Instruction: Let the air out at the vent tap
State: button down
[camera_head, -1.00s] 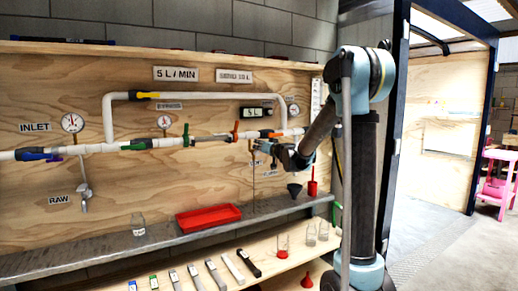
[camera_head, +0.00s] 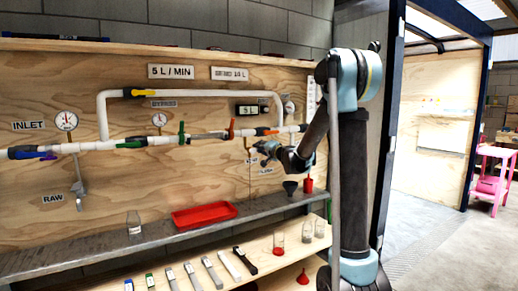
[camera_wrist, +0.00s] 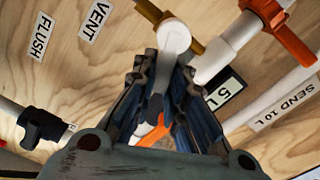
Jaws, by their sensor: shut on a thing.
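My gripper (camera_head: 267,151) reaches the pipework on the plywood panel from the right, by the VENT label. In the wrist view my gripper (camera_wrist: 160,100) has its fingers close together around a pale, round-ended part (camera_wrist: 173,38) with a grey stem, apparently the vent tap's handle. A brass tube (camera_wrist: 192,45) shows just behind it. The VENT label (camera_wrist: 96,20) is at the upper left. In the head view the thin brass vent tube (camera_head: 249,178) hangs beside my gripper. The fingers hide most of the grip, and I cannot tell the tap's setting.
A 5 L display (camera_head: 247,111) is above.

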jog(key=m, duration=0.1)
jog(key=f+m, duration=0.1)
jog(key=m, duration=0.1)
jog(key=shift+w+d+f, duration=0.15)
jog(key=shift+w+d, duration=0.1)
jog(key=shift+d, duration=0.15)
jog(key=shift+f+m, duration=0.4)
jog(key=shift+m, duration=0.7)
jog(key=c, duration=1.6)
grip_release()
jog(key=shift+f, duration=0.1)
jog(key=shift+a, duration=0.1)
jog(key=shift+s, duration=0.15)
jog(key=v, duration=1.1)
jog(key=shift+s+d, duration=0.2)
jog(key=shift+d, duration=0.15)
